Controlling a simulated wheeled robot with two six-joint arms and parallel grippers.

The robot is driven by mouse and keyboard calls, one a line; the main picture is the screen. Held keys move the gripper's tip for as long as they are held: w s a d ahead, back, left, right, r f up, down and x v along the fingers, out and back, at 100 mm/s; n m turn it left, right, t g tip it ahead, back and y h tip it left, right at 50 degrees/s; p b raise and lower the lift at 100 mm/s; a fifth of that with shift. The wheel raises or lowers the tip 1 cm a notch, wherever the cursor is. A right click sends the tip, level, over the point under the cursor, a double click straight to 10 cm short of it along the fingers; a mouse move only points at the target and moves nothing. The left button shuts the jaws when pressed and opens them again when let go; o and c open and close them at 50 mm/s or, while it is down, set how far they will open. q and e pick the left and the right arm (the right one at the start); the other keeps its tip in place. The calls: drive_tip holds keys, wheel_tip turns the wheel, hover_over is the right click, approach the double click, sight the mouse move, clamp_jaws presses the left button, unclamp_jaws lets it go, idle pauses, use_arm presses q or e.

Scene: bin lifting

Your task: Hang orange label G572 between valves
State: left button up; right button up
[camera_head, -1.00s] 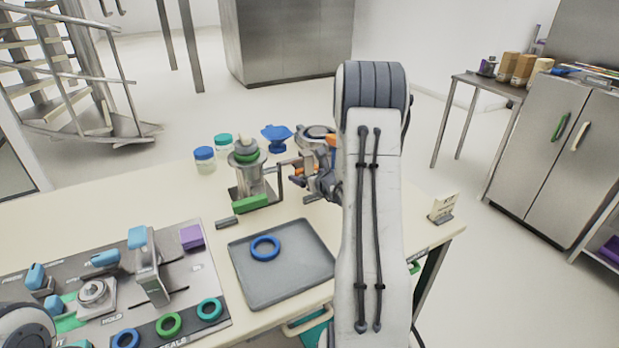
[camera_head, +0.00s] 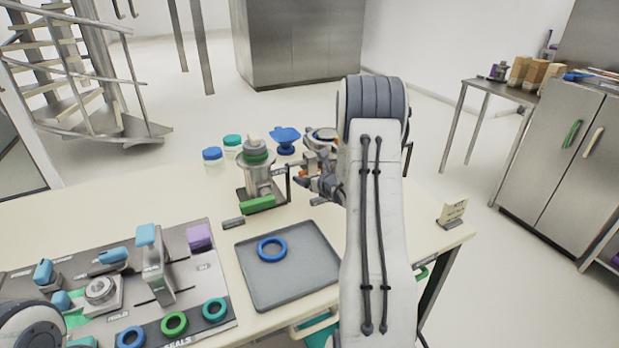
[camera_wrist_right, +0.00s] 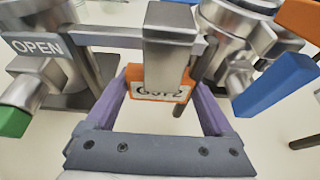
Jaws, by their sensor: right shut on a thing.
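The orange label G572 (camera_wrist_right: 158,93) shows in the right wrist view between the fingers of my right gripper (camera_wrist_right: 157,86), its print partly covered by a metal block (camera_wrist_right: 172,45). My right gripper (camera_head: 312,182) is shut on the label, just right of the left valve (camera_head: 259,180) in the head view. A metal crossbar (camera_wrist_right: 115,40) runs between the valves. The left valve has an OPEN plate (camera_wrist_right: 36,46) and green handle (camera_wrist_right: 14,121); the right valve (camera_wrist_right: 237,25) has a blue handle (camera_wrist_right: 275,85). I cannot tell whether the label touches the bar. My left gripper is out of view.
A grey tray (camera_head: 310,280) with a blue ring (camera_head: 272,249) lies in front of the valves. A fixture board (camera_head: 200,275) with seals stands at left. Two jars (camera_head: 213,160) stand behind the left valve. A small sign (camera_head: 452,213) stands at the table's right edge.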

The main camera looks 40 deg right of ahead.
drive_tip(key=o, duration=0.9)
drive_tip(key=shift+s, duration=0.1)
drive_tip(key=b+v, duration=0.1)
drive_tip(key=v, duration=0.9)
drive_tip(key=shift+s+r+b, duration=0.1)
drive_tip(key=shift+s+b, duration=0.1)
drive_tip(key=shift+b, duration=0.15)
drive_tip(key=shift+w, duration=0.1)
drive_tip(key=p+x, duration=0.1)
drive_tip(key=x, duration=0.9)
drive_tip(key=shift+w+p, duration=0.15)
drive_tip(key=shift+p, duration=0.2)
drive_tip(key=shift+a, duration=0.1)
